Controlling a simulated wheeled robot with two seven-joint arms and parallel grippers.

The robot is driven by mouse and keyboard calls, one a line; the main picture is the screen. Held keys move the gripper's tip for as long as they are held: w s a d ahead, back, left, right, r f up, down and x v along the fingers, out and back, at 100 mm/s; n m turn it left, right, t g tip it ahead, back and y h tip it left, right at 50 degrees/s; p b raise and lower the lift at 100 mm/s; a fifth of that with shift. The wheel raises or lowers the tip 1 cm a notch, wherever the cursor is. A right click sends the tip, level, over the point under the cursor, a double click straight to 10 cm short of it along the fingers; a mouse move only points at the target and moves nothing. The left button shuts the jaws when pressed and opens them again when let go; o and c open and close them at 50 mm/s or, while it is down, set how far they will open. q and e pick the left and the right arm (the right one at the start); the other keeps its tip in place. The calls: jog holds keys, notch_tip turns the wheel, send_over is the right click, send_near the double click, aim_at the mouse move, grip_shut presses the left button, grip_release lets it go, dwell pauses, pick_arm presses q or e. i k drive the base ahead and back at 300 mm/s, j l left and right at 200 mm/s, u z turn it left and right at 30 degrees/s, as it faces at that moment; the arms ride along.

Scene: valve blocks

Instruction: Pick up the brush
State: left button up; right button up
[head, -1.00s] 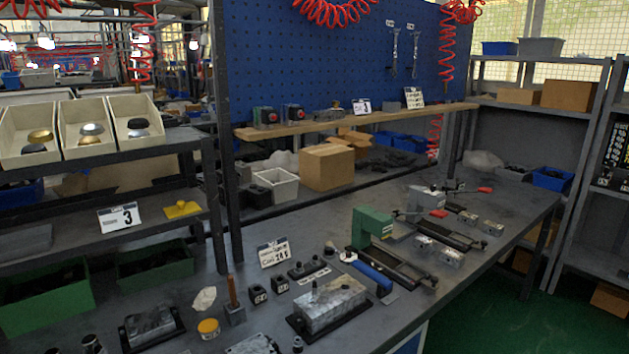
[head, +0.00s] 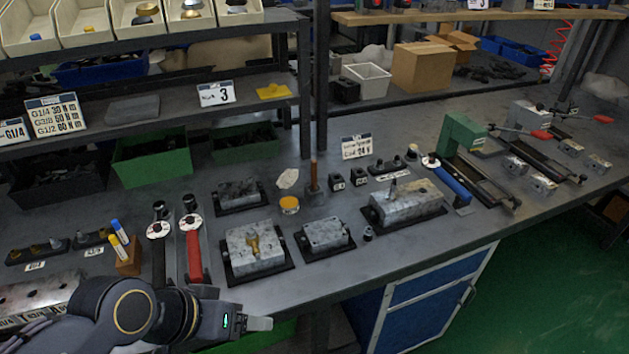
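What looks like the brush (head: 313,174) is a thin upright brown handle standing in a small dark block (head: 316,197) on the workbench, in the middle of the head view. Its bristles are not visible. My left gripper (head: 257,324) is low in the view, at the bench's front edge, pointing right. It is well apart from the brush, nearer to me and to its left. Its fingers overlap in this view, so I cannot tell how far apart they are. My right gripper is not in view.
Metal valve blocks (head: 254,251) on black plates stand between my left gripper and the brush. A yellow-lidded tin (head: 289,204) and a whitish rag (head: 288,179) lie just left of the brush. A white sign (head: 356,146) stands behind it. Red-handled (head: 194,255) and blue-handled (head: 453,182) tools flank the area.

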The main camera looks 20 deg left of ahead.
aim_at(313, 163)
jog(key=i+l+u, duration=0.4)
jog(key=l, duration=0.3)
jog(key=i+l+u, duration=0.15)
jog(key=i+l, duration=0.15)
jog(key=i+l+u, duration=0.2)
jog(key=l, duration=0.3)
